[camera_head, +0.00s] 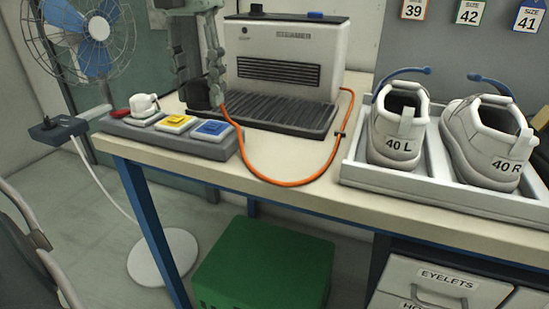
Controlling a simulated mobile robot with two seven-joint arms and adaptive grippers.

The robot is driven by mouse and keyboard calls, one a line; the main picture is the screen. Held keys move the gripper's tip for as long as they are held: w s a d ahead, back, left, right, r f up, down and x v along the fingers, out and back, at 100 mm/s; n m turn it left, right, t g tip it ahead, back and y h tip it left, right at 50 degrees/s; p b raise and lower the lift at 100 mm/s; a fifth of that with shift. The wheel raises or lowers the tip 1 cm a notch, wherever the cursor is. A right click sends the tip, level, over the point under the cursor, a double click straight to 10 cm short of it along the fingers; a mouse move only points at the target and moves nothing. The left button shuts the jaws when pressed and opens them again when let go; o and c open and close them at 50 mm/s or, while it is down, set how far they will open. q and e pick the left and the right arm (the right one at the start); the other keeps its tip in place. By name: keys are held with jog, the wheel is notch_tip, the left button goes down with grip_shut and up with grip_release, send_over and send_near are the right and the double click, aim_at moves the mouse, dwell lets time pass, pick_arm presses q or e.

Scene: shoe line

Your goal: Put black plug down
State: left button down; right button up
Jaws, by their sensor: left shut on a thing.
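My left gripper (201,92) comes down from the top of the picture, in front of the left end of the white machine. It is shut on a dark block at its fingertips, which I take to be the black plug (192,97). The orange cable (262,178) starts beside the fingertips, loops over the table and runs to the right side of the machine. Whether the plug touches the table cannot be told. A socket strip (205,146) with red, yellow and blue places lies at the table's left end. A white plug (144,105) sits at the red place. My right gripper is not in view.
The white machine (318,45) with a dark ribbed front stands at the back. A tray (440,188) with shoes marked 40 L (398,135) and 40 R (490,140) is at right. A fan (92,28) stands left. Bare tabletop (300,190) lies along the front.

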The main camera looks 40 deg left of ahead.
pick_arm(q)
send_over(271, 165)
notch_tip(271, 165, down, 6)
jog(key=shift+f, duration=0.2)
notch_tip(271, 165, down, 4)
jog(key=shift+r, duration=0.15)
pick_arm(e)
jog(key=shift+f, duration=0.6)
pick_arm(q)
jog(key=shift+f, duration=0.2)
jog(key=shift+f, duration=0.1)
jog(key=c, duration=1)
grip_release()
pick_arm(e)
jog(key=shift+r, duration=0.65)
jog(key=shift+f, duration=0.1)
